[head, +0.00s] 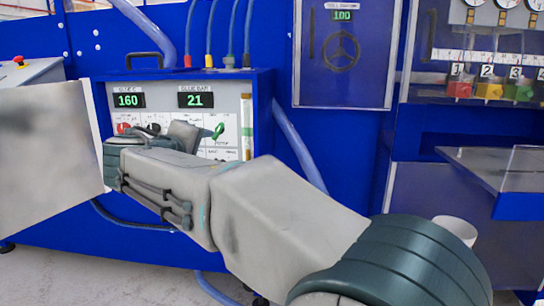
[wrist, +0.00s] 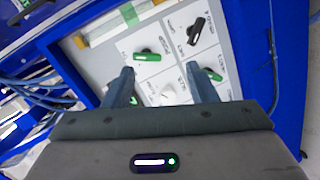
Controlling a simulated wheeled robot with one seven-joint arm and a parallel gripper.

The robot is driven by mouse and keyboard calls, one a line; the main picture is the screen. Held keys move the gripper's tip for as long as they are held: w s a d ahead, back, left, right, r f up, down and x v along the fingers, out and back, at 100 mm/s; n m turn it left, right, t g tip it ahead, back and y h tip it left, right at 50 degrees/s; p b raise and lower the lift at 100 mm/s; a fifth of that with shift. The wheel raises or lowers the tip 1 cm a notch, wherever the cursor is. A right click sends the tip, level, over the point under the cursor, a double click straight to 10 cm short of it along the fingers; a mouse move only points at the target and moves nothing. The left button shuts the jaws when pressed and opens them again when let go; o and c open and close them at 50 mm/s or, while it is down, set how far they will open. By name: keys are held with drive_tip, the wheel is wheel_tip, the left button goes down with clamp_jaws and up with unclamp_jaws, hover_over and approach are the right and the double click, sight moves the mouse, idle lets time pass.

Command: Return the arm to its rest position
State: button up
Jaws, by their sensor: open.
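My arm reaches out from the lower right in the head view to a blue cabinet with a white control panel (head: 226,108). My gripper (wrist: 163,76) is open in the wrist view, its two fingers apart with nothing held between them. Another green handle (wrist: 213,75) is partly hidden by the right finger. In the head view my wrist hides much of the panel's lower left. I cannot tell whether the fingers touch it.
Displays reading 160 (head: 128,100) and 21 (head: 196,100) sit atop the panel. A blurred grey slab (head: 45,140) fills the left side. A blue hatch with a handwheel (head: 341,52) stands behind. A shelf (head: 490,165) and a white cylinder (head: 455,229) are at right.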

drive_tip(key=s+d+r+m+g+h+p, duration=0.1)
drive_tip(key=s+d+m+g+p, duration=0.25)
drive_tip(key=d+p, duration=0.6)
drive_tip(key=s+d+m+g+p, duration=0.2)
drive_tip(key=d+g+p, duration=0.2)
drive_tip(key=d, duration=1)
drive_tip(key=s+d+m+g+y+p, duration=0.2)
drive_tip(key=s+d+m+p, duration=0.1)
drive_tip(key=s+p, duration=0.4)
drive_tip(key=s+d+r+m+g+y+p, duration=0.1)
drive_tip(key=s+d+m+g+y+p, duration=0.1)
drive_tip(key=s+d+p, duration=0.3)
drive_tip(key=s+m+g+p, duration=0.1)
drive_tip(key=s+p, duration=0.2)
drive_tip(key=s, duration=0.4)
drive_tip(key=shift+s+d+r+m, duration=0.15)
drive_tip(key=shift+d+r+m, duration=0.1)
drive_tip(key=shift+d+m, duration=0.1)
